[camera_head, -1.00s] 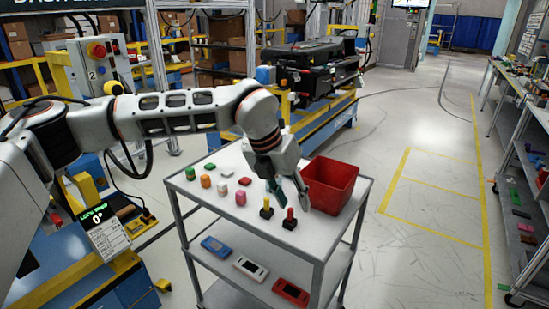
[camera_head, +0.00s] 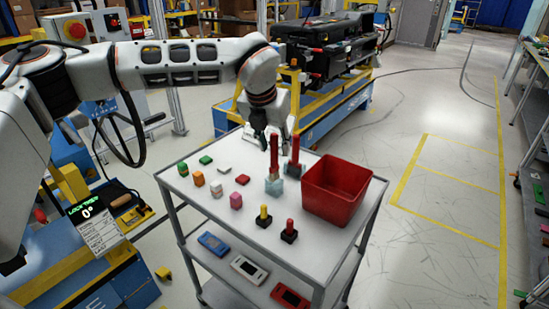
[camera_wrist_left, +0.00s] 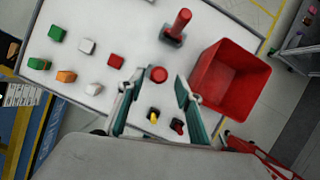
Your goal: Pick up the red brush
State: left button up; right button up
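Two upright red-handled brushes stand on the white cart top. The nearer red brush (camera_head: 274,157) has a pale bluish base, and its round top (camera_wrist_left: 158,74) shows from above in the left wrist view. The other red brush (camera_head: 294,152) stands just behind and right of it, and also shows in the left wrist view (camera_wrist_left: 180,24). My left gripper (camera_head: 273,138) is over the nearer brush. In the left wrist view its fingers are spread, with the brush top between the tips and gaps on both sides. My right gripper is not in view.
A red bin (camera_head: 338,190) stands close right of the brushes. Yellow (camera_head: 264,216) and red (camera_head: 289,231) knobs on black bases stand near the front edge. Several small coloured blocks lie at left. Coloured boxes lie on the cart's lower shelf (camera_head: 230,295).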

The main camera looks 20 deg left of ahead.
aim_at(274, 153)
pick_arm(q)
jog(key=x, duration=0.4)
jog(key=shift+a+f, duration=0.2)
jog(key=shift+a, duration=0.05)
jog(key=shift+c, duration=0.4)
grip_shut()
jog(key=shift+r, duration=0.1)
